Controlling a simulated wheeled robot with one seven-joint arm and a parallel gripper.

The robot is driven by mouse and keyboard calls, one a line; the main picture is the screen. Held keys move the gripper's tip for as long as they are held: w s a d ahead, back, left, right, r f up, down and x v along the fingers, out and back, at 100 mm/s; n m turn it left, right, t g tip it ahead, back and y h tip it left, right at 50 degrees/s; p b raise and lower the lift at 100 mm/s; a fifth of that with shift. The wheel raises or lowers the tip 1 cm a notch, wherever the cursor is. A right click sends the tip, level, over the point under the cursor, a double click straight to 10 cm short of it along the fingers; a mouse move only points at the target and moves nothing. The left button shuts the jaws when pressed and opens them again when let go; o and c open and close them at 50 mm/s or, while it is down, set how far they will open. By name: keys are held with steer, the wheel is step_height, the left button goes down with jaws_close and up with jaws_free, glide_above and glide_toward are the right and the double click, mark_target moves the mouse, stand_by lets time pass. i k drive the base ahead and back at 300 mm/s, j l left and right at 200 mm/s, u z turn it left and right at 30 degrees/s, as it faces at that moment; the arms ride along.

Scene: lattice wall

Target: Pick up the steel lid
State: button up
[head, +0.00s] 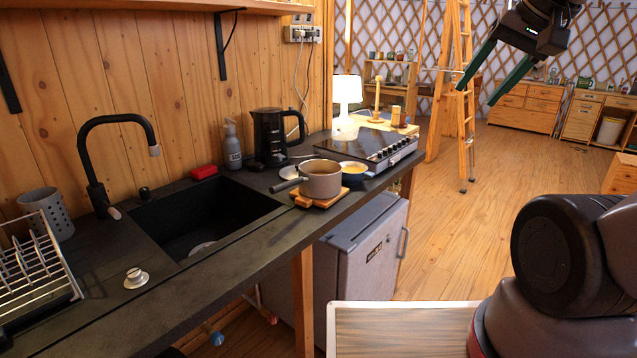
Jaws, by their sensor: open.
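A pale, round, shallow piece (288,172) lies on the dark counter, partly hidden behind the saucepan. It may be the steel lid, but it is too small to be sure. The grey saucepan (322,184) stands uncovered on a wooden board (318,201), its handle pointing left. My gripper (477,96) is at the upper right, high above the floor, with its two dark green fingers spread and nothing between them. It is well apart from the counter and the saucepan.
Open floor lies right.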

mark_target(289, 173)
steer(key=i+l+u, duration=0.2)
steer(key=l, duration=0.15)
steer(key=i+l+u, duration=0.25)
steer(key=l+u, duration=0.2)
steer(key=l, duration=0.3)
steer(key=i+l+u, duration=0.7)
steer(key=i, duration=0.15)
